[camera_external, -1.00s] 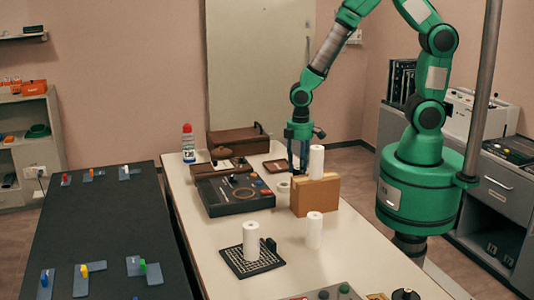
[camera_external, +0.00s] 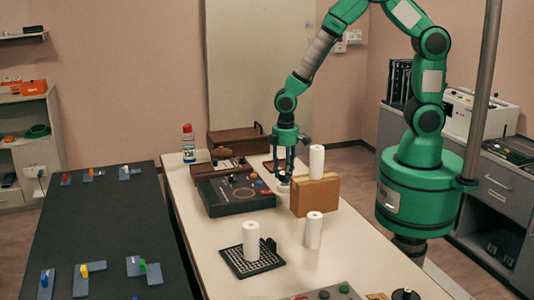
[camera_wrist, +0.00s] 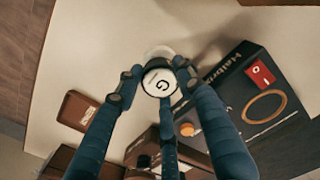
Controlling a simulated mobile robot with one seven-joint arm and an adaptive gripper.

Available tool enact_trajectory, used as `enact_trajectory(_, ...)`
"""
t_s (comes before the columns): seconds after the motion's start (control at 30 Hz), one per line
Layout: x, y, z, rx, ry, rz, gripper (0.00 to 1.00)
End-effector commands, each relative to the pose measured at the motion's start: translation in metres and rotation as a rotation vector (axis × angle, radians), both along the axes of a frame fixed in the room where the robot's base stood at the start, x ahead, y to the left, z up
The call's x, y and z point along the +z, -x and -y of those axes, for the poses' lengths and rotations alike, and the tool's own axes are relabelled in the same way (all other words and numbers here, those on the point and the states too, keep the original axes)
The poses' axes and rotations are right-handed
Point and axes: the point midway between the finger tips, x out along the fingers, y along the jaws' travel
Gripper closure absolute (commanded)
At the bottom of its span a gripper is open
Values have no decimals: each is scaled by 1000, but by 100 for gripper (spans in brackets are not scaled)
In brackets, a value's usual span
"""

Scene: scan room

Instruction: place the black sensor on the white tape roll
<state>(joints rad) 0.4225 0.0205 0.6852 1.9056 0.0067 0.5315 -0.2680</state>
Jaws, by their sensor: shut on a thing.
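The black sensor (camera_wrist: 160,79), a round piece with a dark rim and a white face marked "G", sits between the fingertips in the wrist view. My gripper (camera_wrist: 157,82) is shut on it. In the external view my gripper (camera_external: 284,177) points down over the table, and the sensor is too small to make out there. The small white tape roll (camera_external: 283,188) is on the table right below the fingertips. In the wrist view the roll (camera_wrist: 160,51) shows partly behind the sensor, which hides the rest. I cannot tell whether sensor and roll touch.
A black instrument box (camera_external: 236,196) stands close on the left. A brown block (camera_external: 315,196) with a white cylinder (camera_external: 317,160) on top is close on the right. More white cylinders stand nearer the front, one on a dark grid pad (camera_external: 252,263). A brown case (camera_external: 238,143) stands behind.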

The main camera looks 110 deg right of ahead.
Motion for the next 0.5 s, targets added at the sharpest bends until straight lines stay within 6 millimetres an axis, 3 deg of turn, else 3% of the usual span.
enact_trajectory(0.13, -15, 0, 0, 0, 0, -1, 91)
enact_trajectory(0.5, -17, 0, 0, 0, 0, 0, 91)
